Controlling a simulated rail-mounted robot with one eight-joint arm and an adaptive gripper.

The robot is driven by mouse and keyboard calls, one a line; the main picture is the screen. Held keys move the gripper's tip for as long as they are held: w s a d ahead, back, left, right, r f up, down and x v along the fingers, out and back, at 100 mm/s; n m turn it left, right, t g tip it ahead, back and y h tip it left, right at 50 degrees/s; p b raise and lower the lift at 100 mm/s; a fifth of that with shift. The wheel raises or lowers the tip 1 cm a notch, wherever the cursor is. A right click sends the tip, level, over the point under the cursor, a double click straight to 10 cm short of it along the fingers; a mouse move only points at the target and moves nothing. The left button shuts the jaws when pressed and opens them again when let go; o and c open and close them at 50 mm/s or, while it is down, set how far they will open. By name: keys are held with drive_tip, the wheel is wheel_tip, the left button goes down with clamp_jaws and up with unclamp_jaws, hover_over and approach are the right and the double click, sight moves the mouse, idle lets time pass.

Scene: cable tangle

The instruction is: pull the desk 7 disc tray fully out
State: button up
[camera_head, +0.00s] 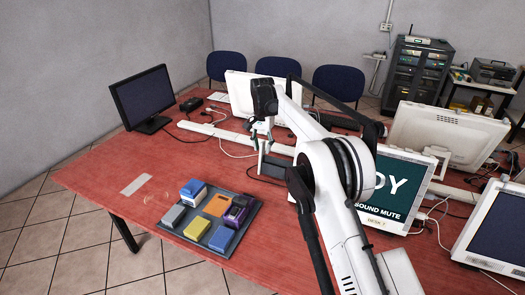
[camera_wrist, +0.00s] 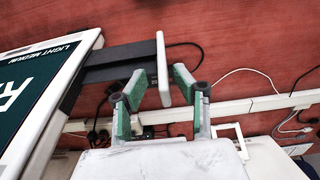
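The desk 7 computer (camera_head: 400,187) has a dark green screen and stands right of my gripper. Its edge and screen show at the left of the wrist view (camera_wrist: 30,95). The disc tray (camera_wrist: 112,62) shows as dark bars sticking out from its side, ending in a thin white front plate (camera_wrist: 163,68). The plate also shows in the head view (camera_head: 262,159), below my gripper (camera_head: 262,140). In the wrist view my gripper (camera_wrist: 161,80) is open, with green-padded fingers either side of the plate and visible gaps. How far the tray is out is hard to tell.
A grey tray (camera_head: 246,244) with several coloured boxes lies on the red desk (camera_head: 100,170). A black monitor (camera_head: 143,97) stands at the left. White cable trunking (camera_wrist: 250,106) and loose cables run behind. Other white computers (camera_head: 446,131) stand at the right.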

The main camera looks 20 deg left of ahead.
wheel_tip(320, 180, up, 10)
idle(0.4)
drive_tip(key=shift+d, duration=0.1)
drive_tip(key=s+d+r+t+y+b, duration=0.1)
drive_tip(key=s+d+r, duration=0.3)
drive_tip(key=d+r, duration=0.65)
drive_tip(key=s+d+r+t, duration=0.25)
drive_tip(key=d+r, duration=0.55)
drive_tip(key=d, duration=0.6)
drive_tip(key=s+d+f+t+b, duration=0.1)
drive_tip(key=s+d, duration=0.8)
drive_tip(key=s, duration=0.2)
drive_tip(key=s+d+f+t, duration=0.1)
drive_tip(key=s+d, duration=0.7)
drive_tip(key=s, duration=0.2)
drive_tip(key=s+d+f, duration=0.2)
drive_tip(key=s+f, duration=0.2)
drive_tip(key=s, duration=0.1)
drive_tip(key=s+d+f+t, duration=0.1)
drive_tip(key=s+d+f, duration=0.2)
drive_tip(key=s, duration=0.3)
drive_tip(key=s+d+f+n+h, duration=0.1)
drive_tip(key=s+d+f, duration=0.1)
drive_tip(key=s+f, duration=0.3)
drive_tip(key=shift+s+d+f+t+b, duration=0.15)
drive_tip(key=shift+s+d+t+b, duration=0.2)
drive_tip(key=shift+s, duration=0.35)
